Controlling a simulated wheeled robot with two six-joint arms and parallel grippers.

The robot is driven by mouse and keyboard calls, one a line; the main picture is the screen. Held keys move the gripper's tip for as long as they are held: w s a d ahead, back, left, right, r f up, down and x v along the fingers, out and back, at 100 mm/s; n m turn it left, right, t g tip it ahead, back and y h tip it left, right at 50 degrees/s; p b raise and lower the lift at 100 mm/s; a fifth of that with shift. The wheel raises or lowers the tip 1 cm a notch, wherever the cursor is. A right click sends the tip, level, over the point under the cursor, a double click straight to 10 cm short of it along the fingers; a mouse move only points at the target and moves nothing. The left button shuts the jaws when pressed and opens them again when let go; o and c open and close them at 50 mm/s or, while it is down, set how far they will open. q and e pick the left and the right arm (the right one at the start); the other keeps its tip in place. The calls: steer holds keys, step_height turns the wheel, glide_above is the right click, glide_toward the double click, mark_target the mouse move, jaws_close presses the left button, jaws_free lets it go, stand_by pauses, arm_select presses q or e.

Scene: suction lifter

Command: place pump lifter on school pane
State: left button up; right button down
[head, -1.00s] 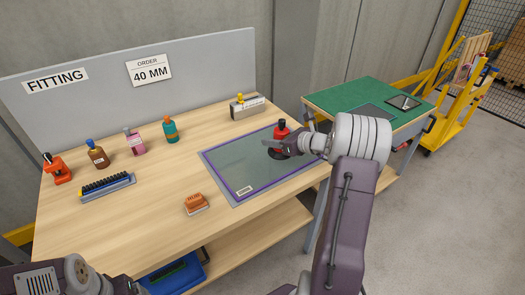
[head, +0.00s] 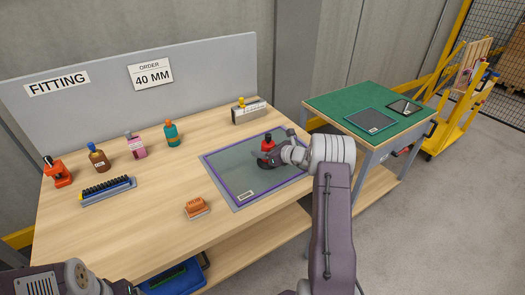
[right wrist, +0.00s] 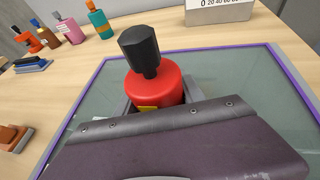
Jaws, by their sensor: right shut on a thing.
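The pump lifter (head: 267,145), red with a black knob and a dark round base, stands upright over the purple-edged glass pane (head: 232,182) on the wooden bench. My right gripper (head: 271,155) is shut on its red body. In the right wrist view the lifter (right wrist: 153,85) sits between the jaws, its base hidden by the gripper. I cannot tell whether its base touches the glass. The pane has a small label at its near left corner, too small to read.
An orange-brown block (head: 196,208) lies left of the pane, and a grey gauge block (head: 248,111) stands behind it. Several bottles and an orange tool (head: 58,172) line the bench's back left. A green-topped table (head: 335,98) at right holds a blue-edged pane (head: 370,121).

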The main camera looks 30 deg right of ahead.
steer(key=shift+f, duration=0.15)
steer(key=c, duration=0.7)
jaws_free()
